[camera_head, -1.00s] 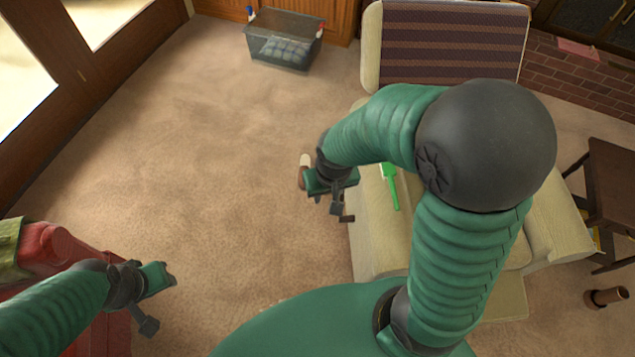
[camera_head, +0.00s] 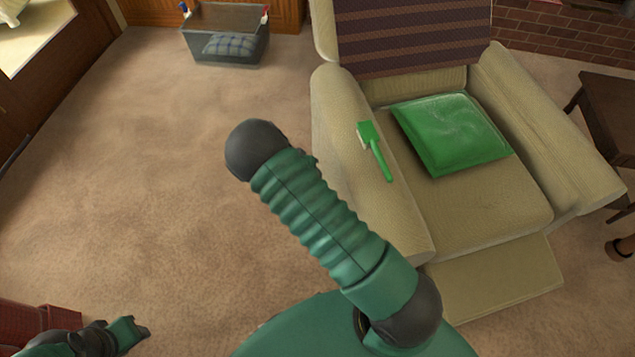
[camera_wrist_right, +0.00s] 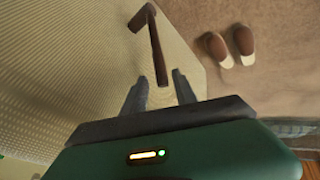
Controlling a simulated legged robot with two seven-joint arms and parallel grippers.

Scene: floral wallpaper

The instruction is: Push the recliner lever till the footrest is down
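The recliner (camera_head: 450,205) is cream with a striped backrest. Its footrest (camera_head: 500,280) sticks out in front of the seat; its exact angle is hard to tell. The brown recliner lever (camera_wrist_right: 155,45) shows in the right wrist view on the chair's side, with a bent end at the top. My right gripper (camera_wrist_right: 160,92) is open, its fingers apart on either side of the lever's near end; I cannot tell if they touch it. In the head view the right gripper is hidden. My left gripper (camera_head: 138,335) is at the lower left, away from the chair; its opening is unclear.
A green cushion (camera_head: 450,130) lies on the seat and a green brush (camera_head: 376,155) on the left armrest. Slippers (camera_wrist_right: 230,45) lie on the carpet beside the chair. A clear bin (camera_head: 225,35) stands at the back. A dark table (camera_head: 610,110) is at right. The carpet at left is open.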

